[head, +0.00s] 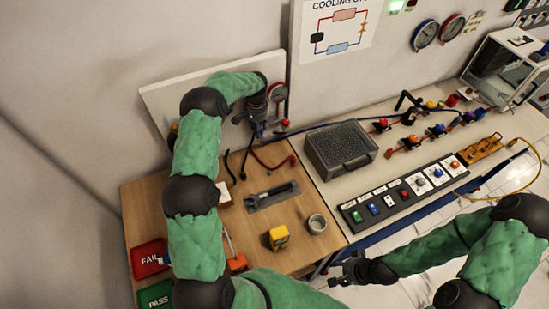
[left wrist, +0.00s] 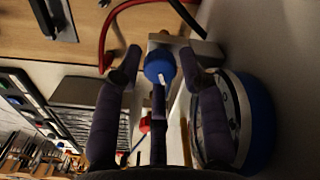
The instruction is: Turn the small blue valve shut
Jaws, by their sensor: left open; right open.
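The small blue valve (left wrist: 160,66) is a round blue knob with a white mark, seen in the left wrist view on a grey metal block (left wrist: 185,48). My left gripper (head: 258,122) is at the back panel in the head view. In the left wrist view its open fingers (left wrist: 158,72) stand on either side of the blue knob, with gaps visible; contact cannot be told. In the head view the gripper mostly hides the valve. My right gripper (head: 345,271) is open and empty, in front of the bench.
A blue-rimmed gauge (left wrist: 232,120) is close beside my left fingers. A red hose (head: 277,164) and dark hoses hang below the panel. A grey case (head: 340,147), a yellow block (head: 278,237) and a cup (head: 317,223) stand on the bench.

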